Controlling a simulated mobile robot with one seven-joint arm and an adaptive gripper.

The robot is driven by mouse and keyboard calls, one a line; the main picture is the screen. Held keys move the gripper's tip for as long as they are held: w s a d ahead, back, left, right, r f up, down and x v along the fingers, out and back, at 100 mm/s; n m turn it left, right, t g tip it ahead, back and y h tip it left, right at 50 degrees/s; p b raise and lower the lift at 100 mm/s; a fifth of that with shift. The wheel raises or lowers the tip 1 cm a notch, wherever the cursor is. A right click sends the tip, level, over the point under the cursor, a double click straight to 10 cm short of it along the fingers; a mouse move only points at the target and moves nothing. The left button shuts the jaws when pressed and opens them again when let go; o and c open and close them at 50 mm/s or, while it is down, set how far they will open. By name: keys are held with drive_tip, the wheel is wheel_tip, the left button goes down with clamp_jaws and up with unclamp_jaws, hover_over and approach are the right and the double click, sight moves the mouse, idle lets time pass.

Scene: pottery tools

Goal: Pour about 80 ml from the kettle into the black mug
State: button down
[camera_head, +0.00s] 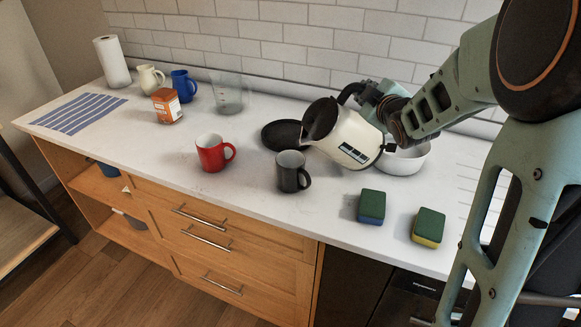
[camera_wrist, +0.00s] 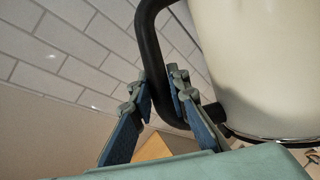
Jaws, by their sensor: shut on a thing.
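The cream kettle (camera_head: 346,139) with a black lid and a small dark display on its side is held up off the counter, tilted to the left. Its spout end is above and close to the black mug (camera_head: 291,173), which stands upright on the counter. Any liquid stream or level in the mug cannot be made out. My gripper (camera_wrist: 161,95) is shut on the kettle's black handle (camera_wrist: 149,40); the kettle's cream body (camera_wrist: 258,65) fills the right of the wrist view. In the head view my gripper (camera_head: 368,97) is at the kettle's right.
A red mug (camera_head: 211,155) stands left of the black mug. A round black base (camera_head: 281,134) lies behind. A white bowl (camera_head: 405,160) is right of the kettle. Two sponges (camera_head: 371,206) lie front right. A glass jug (camera_head: 228,95), orange box (camera_head: 167,106) and blue mug (camera_head: 183,86) stand back left.

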drive_tip(key=shift+s+a+r+n+t+b, duration=0.1)
drive_tip(key=shift+a+r+n+t+b, duration=0.2)
drive_tip(key=shift+a+n+b, duration=0.25)
drive_tip(key=shift+s+a+r+n+t+h+b, duration=0.15)
drive_tip(key=shift+s+a+r+n+b, duration=0.2)
drive_tip(key=shift+r, duration=0.3)
drive_tip(key=shift+s+a+r+n+t+h, duration=0.1)
drive_tip(key=shift+a+r+t+h, duration=0.05)
drive_tip(key=shift+a+r, duration=0.4)
drive_tip(key=shift+s+a+r+n+t, duration=0.15)
drive_tip(key=shift+s+a+r+n, duration=0.15)
drive_tip(key=shift+a+r, duration=0.25)
drive_tip(key=shift+s+a+r+n+t, duration=0.15)
drive_tip(key=shift+s+a+r+n, duration=0.05)
drive_tip(key=shift+a+r+n, duration=0.25)
drive_tip(key=shift+a+r, duration=0.1)
drive_tip(key=shift+r, duration=0.1)
drive_tip(key=shift+s+a+r+n+t+b, duration=0.1)
drive_tip(key=shift+s+a+r+n+b, duration=0.2)
drive_tip(key=shift+a, duration=0.2)
drive_tip(key=shift+s+a+r+n+t+b, duration=0.15)
drive_tip(key=shift+s+a+b, duration=0.15)
drive_tip(key=shift+a, duration=0.25)
drive_tip(key=shift+s+a+r+n+t+b, duration=0.1)
drive_tip(key=shift+s+a+r+n+b, duration=0.1)
drive_tip(key=shift+a+b, duration=0.25)
drive_tip(key=shift+d, duration=0.1)
drive_tip(key=shift+w+d, duration=0.1)
drive_tip(key=shift+d, duration=0.05)
